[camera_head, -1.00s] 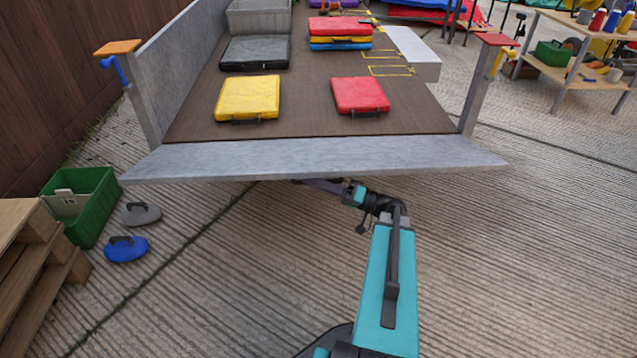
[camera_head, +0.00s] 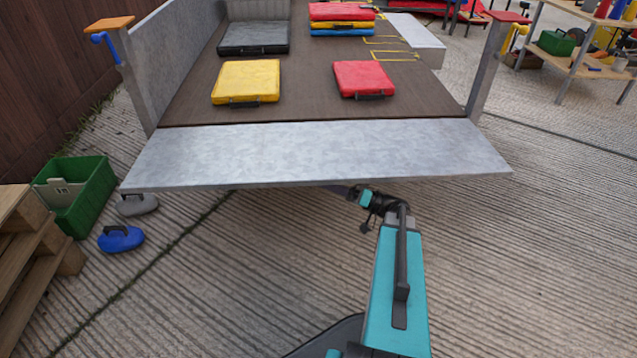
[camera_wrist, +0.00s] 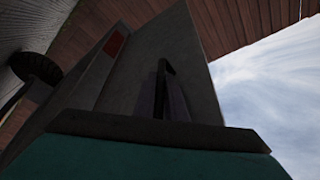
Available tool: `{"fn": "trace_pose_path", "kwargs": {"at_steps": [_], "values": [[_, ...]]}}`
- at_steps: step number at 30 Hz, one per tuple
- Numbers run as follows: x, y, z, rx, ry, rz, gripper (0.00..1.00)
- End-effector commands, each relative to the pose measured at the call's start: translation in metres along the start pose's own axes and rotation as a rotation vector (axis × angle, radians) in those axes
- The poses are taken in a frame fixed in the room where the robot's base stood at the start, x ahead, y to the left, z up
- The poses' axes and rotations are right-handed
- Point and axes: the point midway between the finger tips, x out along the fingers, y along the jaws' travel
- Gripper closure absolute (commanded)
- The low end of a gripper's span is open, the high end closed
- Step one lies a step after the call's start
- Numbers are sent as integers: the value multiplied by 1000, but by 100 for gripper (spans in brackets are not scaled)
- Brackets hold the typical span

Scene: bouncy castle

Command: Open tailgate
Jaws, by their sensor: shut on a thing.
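The grey tailgate (camera_head: 315,155) hangs folded down at the rear of the trailer, its face sloping outward and slightly downward from the brown bed. My gripper (camera_head: 338,189) is under its outer edge, mostly hidden by the panel in the head view. In the wrist view my gripper (camera_wrist: 165,90) shows as dark, narrow shapes against a grey panel (camera_wrist: 195,48). It is shut on the tailgate; the exact grip spot is too dark to make out. The left latch (camera_head: 105,45) is blue and the right latch (camera_head: 518,36) is yellow, each on a corner post.
Yellow (camera_head: 246,80) and red (camera_head: 363,77) cases lie on the bed near the tailgate. A green crate (camera_head: 90,195), a blue weight (camera_head: 120,238) and wooden steps (camera_head: 30,240) stand at left. Shelving (camera_head: 585,50) is at far right. The concrete right of my arm is clear.

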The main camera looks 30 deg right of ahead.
Motion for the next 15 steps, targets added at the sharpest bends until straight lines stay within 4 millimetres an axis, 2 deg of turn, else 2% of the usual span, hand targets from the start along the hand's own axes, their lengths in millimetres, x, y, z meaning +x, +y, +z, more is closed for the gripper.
{"fn": "trace_pose_path", "kwargs": {"at_steps": [9, 10, 13, 15], "values": [[1, -1, -2, -3, 5, -4, 100], [1, -1, -2, -3, 5, -4, 88], [2, -1, -1, -2, 3, -5, 71], [3, -2, 0, -1, 1, -7, 71]]}}
